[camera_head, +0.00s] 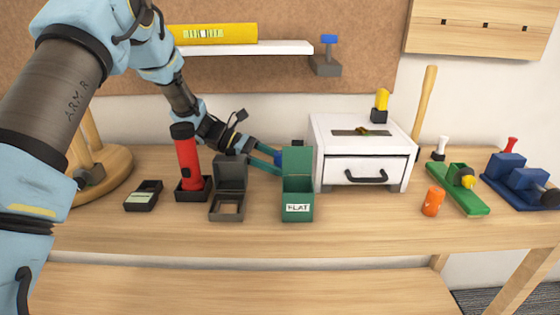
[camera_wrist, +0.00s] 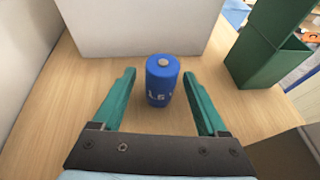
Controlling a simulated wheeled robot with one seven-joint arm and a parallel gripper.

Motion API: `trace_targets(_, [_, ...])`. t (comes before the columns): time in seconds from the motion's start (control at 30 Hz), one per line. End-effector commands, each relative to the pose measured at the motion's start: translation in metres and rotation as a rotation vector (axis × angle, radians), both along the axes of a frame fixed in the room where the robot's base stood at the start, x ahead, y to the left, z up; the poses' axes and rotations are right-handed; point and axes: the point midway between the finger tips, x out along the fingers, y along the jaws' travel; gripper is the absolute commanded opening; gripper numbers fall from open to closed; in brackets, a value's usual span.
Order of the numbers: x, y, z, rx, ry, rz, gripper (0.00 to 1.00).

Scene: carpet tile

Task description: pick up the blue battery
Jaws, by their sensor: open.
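The blue battery (camera_wrist: 160,85) stands upright on the wooden table in the wrist view. It has a silver top and white lettering. My gripper (camera_wrist: 161,75) is open, with one teal finger on each side of the battery and visible gaps between. In the head view my gripper (camera_head: 272,160) is low over the table behind the green box. A small bit of blue shows there beside the fingers, mostly hidden by the green box, and may be the battery.
The green "FLAT" box (camera_head: 298,199) stands in front of my gripper, lid raised. The white drawer cabinet (camera_head: 363,169) is to its right. A dark open box (camera_head: 228,205) and a red flashlight (camera_head: 187,160) stand left. An orange battery (camera_head: 433,201) stands right. The front table strip is clear.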

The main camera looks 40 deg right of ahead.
Motion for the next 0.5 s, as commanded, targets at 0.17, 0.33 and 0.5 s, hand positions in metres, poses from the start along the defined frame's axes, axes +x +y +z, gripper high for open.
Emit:
trace_targets(0.17, [-0.0013, -0.0013, -0.0009, 0.0, 0.0, 0.001, 0.76])
trace_targets(0.33, [-0.0012, -0.0011, -0.0008, 0.0, 0.0, 0.0, 0.64])
trace_targets(0.5, [-0.0011, -0.001, -0.0007, 0.0, 0.0, 0.0, 0.45])
